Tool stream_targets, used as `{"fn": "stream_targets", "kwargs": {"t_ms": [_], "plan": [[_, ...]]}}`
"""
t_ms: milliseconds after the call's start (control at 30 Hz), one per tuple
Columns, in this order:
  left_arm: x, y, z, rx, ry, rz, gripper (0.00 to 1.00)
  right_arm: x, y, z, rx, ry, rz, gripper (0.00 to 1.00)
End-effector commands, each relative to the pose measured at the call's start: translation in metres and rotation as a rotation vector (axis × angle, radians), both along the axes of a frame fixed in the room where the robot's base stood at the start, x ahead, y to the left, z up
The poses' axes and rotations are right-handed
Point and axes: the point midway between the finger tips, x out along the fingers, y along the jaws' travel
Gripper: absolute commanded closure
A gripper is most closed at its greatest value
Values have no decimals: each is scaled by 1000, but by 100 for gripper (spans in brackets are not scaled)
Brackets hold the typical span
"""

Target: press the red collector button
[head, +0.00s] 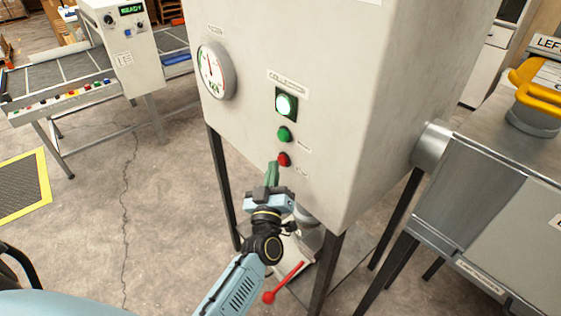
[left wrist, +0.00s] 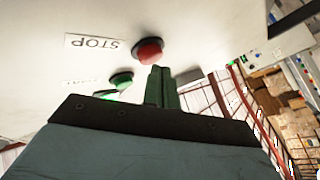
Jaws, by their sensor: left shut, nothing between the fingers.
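The red collector button (head: 284,159) is on the front of the white cabinet (head: 330,60), below a green button (head: 284,134) and a lit round lamp (head: 286,105). My left gripper (head: 272,168) is shut and empty, with its green fingertips just beside and left of the red button. In the left wrist view the red button (left wrist: 149,51) sits by a STOP label, and the closed fingers (left wrist: 162,86) rise close to it. I cannot tell whether the fingertips touch it. My right gripper is not in view.
A round gauge (head: 215,71) is on the cabinet's left. A red-knobbed lever (head: 283,283) is below my left wrist. A metal machine (head: 475,190) with a yellow-handled part (head: 540,85) stands right. A conveyor (head: 65,85) is far left; floor between is clear.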

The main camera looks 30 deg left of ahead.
Motion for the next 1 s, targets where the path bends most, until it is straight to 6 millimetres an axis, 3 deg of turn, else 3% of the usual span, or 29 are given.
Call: {"fn": "stream_targets", "kwargs": {"t_ms": [1000], "plan": [[10,-4,0,0,-1,0,100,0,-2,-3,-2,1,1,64]]}}
